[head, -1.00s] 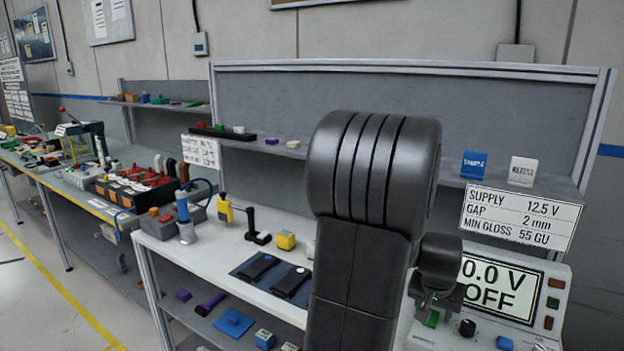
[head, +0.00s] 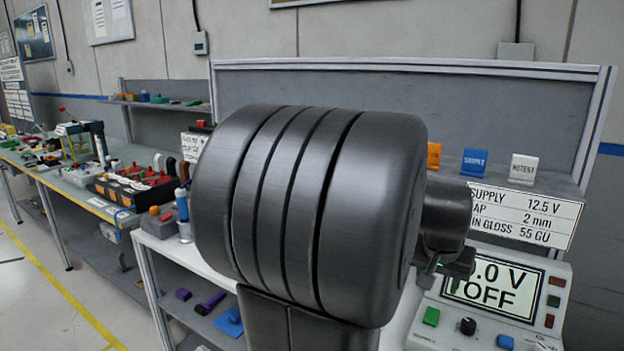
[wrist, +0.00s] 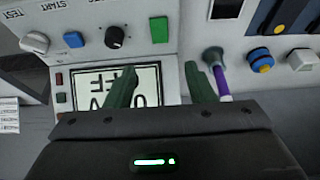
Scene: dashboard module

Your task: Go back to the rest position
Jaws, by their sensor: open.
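My gripper (wrist: 160,72) shows in the wrist view with its two green fingers spread and nothing held between them. It is above the power supply, whose display (wrist: 150,80) appears upside down and partly covered by the fingers. In the head view my gripper (head: 455,263) is small and dark, in front of the power supply (head: 430,338) at the right; its display reads OFF. My large dark arm joint fills the middle of the head view and hides much of the white bench.
A purple-handled tool (wrist: 220,85) lies near the right finger in the wrist view. Orange (head: 433,157), blue (head: 474,163) and white (head: 523,168) blocks stand on the shelf behind. A sign (head: 530,215) hangs below them. Open floor lies at the far left.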

